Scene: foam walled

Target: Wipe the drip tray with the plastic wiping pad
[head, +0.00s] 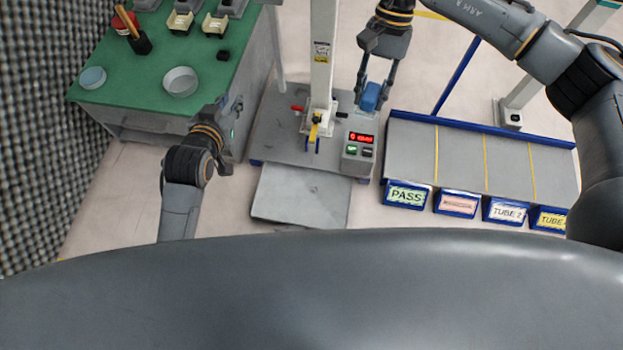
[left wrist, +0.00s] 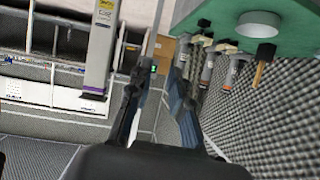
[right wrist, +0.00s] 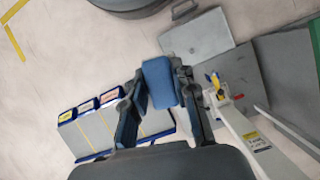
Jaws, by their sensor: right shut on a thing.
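The blue wiping pad (head: 371,97) is held between the fingers of my right gripper (head: 374,88), above the right part of the test stand's grey base. In the right wrist view the pad (right wrist: 159,82) sits upright between the two fingers. The drip tray appears to be the flat grey plate (head: 300,196) in front of the stand; it also shows in the right wrist view (right wrist: 198,38), apart from the pad. My left gripper (head: 232,108) is beside the green bench's front corner. In the left wrist view its fingers (left wrist: 160,95) are spread with nothing between them.
The stand has a white column (head: 322,60), a clamp and a control box (head: 359,145). To its right is a sorting rack (head: 460,155) with labelled bins. The green bench (head: 150,80) at left holds dishes, a brush pot and fixtures. A foam wall is far left.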

